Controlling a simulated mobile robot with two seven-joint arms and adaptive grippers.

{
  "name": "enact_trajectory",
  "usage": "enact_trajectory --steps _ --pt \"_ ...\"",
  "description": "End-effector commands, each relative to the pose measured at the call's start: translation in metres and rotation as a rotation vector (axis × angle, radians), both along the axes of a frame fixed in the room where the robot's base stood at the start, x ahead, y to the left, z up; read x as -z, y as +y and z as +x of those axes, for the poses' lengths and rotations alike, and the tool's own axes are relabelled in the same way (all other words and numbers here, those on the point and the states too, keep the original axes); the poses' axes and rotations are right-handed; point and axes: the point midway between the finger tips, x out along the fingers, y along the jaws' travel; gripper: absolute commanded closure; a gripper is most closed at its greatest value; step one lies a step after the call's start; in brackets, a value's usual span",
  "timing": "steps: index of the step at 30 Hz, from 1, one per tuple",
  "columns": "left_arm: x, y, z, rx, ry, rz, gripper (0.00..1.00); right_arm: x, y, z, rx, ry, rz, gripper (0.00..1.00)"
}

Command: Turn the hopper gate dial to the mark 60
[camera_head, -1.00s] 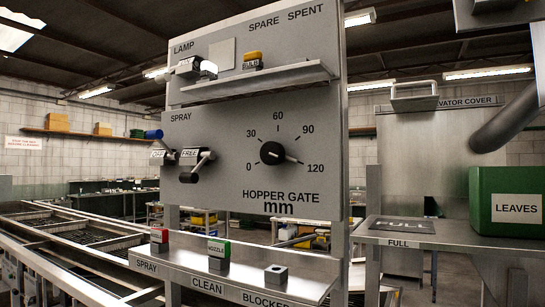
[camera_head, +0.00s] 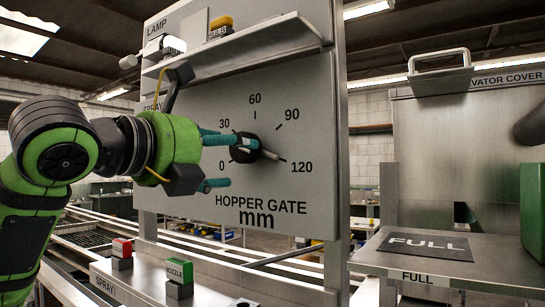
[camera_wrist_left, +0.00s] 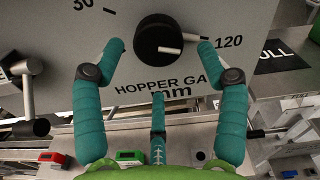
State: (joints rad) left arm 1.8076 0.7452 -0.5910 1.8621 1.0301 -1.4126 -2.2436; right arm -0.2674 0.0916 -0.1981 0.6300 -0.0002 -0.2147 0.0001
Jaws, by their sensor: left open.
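The pointer is toward 120. The dial also shows in the left wrist view (camera_wrist_left: 155,36). My left gripper (camera_head: 238,162) has teal fingers and is open in front of the panel. In the left wrist view its two upper fingertips (camera_wrist_left: 160,48) are on either side of the dial, with visible gaps. The head view partly hides the dial's left side.
A shelf (camera_head: 260,45) juts from the panel above the dial. A lower ledge (camera_head: 225,282) holds red and green labelled blocks. A lever (camera_wrist_left: 25,85) is left of the dial. A metal table with a FULL plate (camera_head: 425,246) stands at right.

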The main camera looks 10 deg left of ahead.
Motion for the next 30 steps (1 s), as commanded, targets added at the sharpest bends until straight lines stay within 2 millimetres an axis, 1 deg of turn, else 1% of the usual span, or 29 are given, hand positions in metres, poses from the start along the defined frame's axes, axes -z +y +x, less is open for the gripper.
enact_trajectory --steps 2,4,5,9,12,13,15,17,22,24,26,27,29,30 --pt "-0.003 -0.003 0.001 0.004 -0.006 0.006 0.26 -0.003 -0.005 0.003 0.001 -0.004 -0.006 1.00" --pt "-0.004 -0.006 0.008 0.005 -0.005 0.007 0.26 -0.007 -0.005 -0.004 0.001 0.005 -0.006 1.00" --pt "-0.004 -0.007 0.012 0.005 -0.005 0.006 0.26 -0.008 -0.005 -0.009 0.002 0.013 -0.006 1.00" --pt "-0.004 -0.015 0.034 0.004 -0.001 0.005 0.26 -0.017 0.004 -0.044 0.003 0.069 0.002 1.00" --pt "-0.004 -0.020 0.047 0.005 -0.002 0.004 0.26 -0.022 0.012 -0.059 0.002 0.092 0.013 1.00" --pt "-0.004 -0.021 0.051 0.005 -0.003 0.003 0.26 -0.024 0.014 -0.060 0.002 0.093 0.015 1.00" --pt "-0.003 -0.023 0.057 0.004 -0.003 0.003 0.26 -0.026 0.015 -0.058 0.001 0.090 0.016 1.00" --pt "-0.002 -0.024 0.061 0.003 -0.004 0.003 0.26 -0.027 0.015 -0.050 0.001 0.079 0.016 1.00" --pt "-0.001 -0.025 0.064 0.003 -0.007 0.003 0.26 -0.029 0.014 -0.020 0.000 0.028 0.017 1.00" --pt "-0.001 -0.025 0.064 0.003 -0.007 0.003 0.26 -0.029 0.013 -0.015 0.000 0.020 0.016 1.00" --pt "-0.001 -0.025 0.064 0.003 -0.007 0.003 0.26 -0.029 0.012 -0.015 0.001 0.021 0.015 1.00" --pt "-0.001 -0.025 0.064 0.003 -0.007 0.003 0.34 -0.028 0.011 -0.016 0.001 0.022 0.014 1.00" --pt "-0.001 -0.025 0.064 0.003 -0.006 0.003 0.58 -0.028 0.010 -0.019 0.002 0.027 0.012 1.00" --pt "-0.001 -0.025 0.064 0.002 -0.006 0.003 0.74 -0.028 0.009 -0.021 0.002 0.032 0.011 1.00"
